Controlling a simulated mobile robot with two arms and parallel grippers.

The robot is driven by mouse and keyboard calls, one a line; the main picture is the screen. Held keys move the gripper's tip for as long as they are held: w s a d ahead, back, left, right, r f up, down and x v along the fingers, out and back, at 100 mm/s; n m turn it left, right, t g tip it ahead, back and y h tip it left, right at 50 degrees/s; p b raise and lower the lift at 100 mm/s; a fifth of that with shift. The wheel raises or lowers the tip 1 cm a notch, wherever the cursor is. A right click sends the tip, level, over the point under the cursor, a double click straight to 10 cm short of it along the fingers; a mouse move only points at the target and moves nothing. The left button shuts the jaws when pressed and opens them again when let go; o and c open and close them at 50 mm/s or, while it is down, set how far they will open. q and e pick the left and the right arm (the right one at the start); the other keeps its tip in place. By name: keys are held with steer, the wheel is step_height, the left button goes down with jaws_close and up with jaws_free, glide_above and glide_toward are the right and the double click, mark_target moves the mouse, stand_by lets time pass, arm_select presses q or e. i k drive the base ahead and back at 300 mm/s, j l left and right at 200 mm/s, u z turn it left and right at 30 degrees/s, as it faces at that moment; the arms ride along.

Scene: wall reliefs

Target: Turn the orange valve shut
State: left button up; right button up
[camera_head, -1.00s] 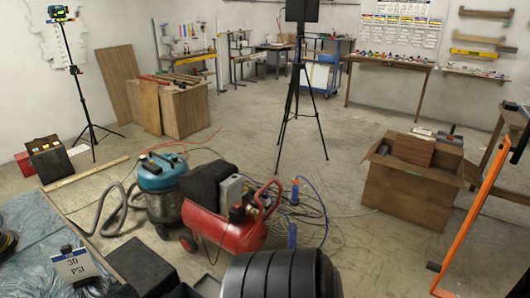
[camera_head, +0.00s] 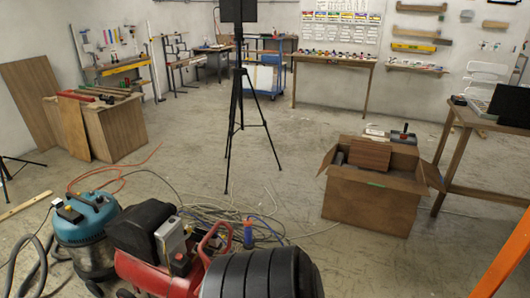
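I cannot make out an orange valve in the head view. The orange thing I see nearest is a slanted bar (camera_head: 503,258) at the lower right edge, cut off by the frame. A red air compressor (camera_head: 140,272) with a black top and a red handle stands at the bottom left of centre. Neither of my grippers shows in this view.
A blue-topped vacuum (camera_head: 88,222) with a grey hose stands left of the compressor. Cables lie on the floor behind it. An open carton (camera_head: 365,203) and a wooden table (camera_head: 462,114) stand at right. A black tripod (camera_head: 236,110) stands mid-room. Floor between tripod and carton is clear.

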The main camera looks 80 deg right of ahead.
mark_target(248, 223)
steer(key=l+z, duration=0.35)
steer(key=l, duration=0.15)
steer(key=i+l+z, duration=0.1)
steer(key=l+z, duration=0.3)
